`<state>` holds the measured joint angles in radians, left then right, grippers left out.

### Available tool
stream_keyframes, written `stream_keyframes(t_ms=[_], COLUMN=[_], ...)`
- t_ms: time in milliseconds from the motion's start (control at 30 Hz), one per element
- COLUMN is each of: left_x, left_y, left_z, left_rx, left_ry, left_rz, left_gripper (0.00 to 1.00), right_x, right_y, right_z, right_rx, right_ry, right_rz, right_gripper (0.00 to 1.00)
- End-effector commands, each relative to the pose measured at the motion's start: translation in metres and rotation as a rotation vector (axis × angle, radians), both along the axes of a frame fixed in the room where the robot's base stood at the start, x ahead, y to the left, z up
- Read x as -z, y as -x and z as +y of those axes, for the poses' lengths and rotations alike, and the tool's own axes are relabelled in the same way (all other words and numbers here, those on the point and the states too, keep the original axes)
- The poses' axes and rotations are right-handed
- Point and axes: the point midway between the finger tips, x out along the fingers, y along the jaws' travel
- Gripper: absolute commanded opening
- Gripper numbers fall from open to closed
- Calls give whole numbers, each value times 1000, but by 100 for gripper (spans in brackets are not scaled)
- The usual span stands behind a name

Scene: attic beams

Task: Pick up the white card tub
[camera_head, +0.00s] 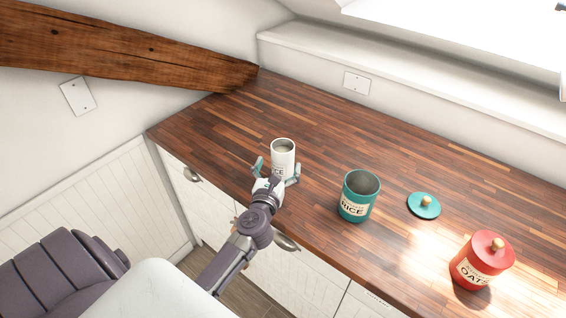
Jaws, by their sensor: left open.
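The white card tub (283,153) stands upright on the wooden counter, open at the top, with dark lettering low on its side. My left gripper (277,172) is open at the tub's near side. One finger shows to the left of the tub and the other to the right, around its lower part. The wrist hides the tub's base, and I cannot tell whether the fingers touch it. My right gripper is not in view.
A teal rice canister (357,207) stands open to the right, with its teal lid (424,205) on the counter beside it. A red lidded oats canister (471,273) is farther right. A wooden beam (120,52) slopes down behind left. The counter (330,125) behind the tub is clear.

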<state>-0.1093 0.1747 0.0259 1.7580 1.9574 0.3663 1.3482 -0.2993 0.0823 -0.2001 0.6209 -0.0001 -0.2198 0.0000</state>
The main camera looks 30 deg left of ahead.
Motion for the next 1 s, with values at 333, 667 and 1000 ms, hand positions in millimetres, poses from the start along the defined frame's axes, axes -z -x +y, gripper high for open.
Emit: stream_keyframes(t_ms=[333,667,1000], left_x=[6,7,7], left_y=[-38,-51,-51], left_z=[16,20,20], left_rx=[1,2,1], left_ry=[-2,-1,-1], left_rz=[-2,0,0], left_gripper=[97,97,51], right_x=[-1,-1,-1], right_y=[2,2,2], right_z=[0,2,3], right_rx=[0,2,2], right_ry=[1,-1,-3], right_rz=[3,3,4], right_gripper=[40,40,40])
